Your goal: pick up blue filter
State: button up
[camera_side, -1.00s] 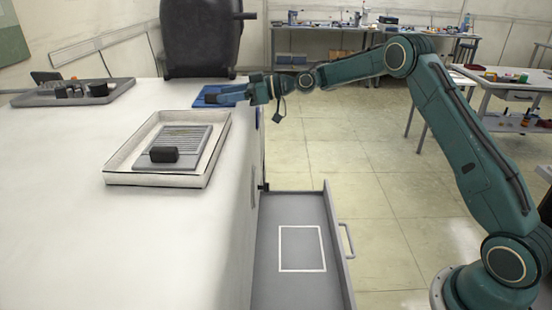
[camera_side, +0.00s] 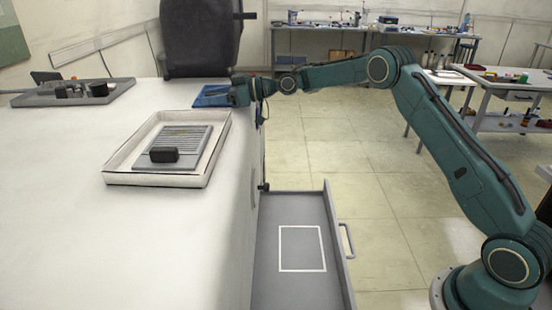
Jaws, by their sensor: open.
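A flat blue piece, which looks like the blue filter (camera_side: 209,97), lies on the far right part of the white worktop, near its edge. My gripper (camera_side: 238,97) is at the right end of the blue piece and covers part of it. It is open. I cannot tell from this side view whether the fingers touch the blue piece or stand around it.
A white tray (camera_side: 113,178) holds a ribbed grey plate (camera_side: 190,150) with a black block (camera_side: 164,155) on it. A dark grey tray (camera_side: 35,98) with black parts lies at far left. A black machine (camera_side: 202,38) stands behind the blue piece. An open grey drawer (camera_side: 300,210) juts out below the worktop.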

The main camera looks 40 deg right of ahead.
grip_shut()
jog(key=shift+r, duration=0.15)
notch_tip(320, 180, up, 20)
jog(key=shift+f, duration=0.2)
dwell(0.8)
jog(key=shift+r, duration=0.1)
dwell(0.7)
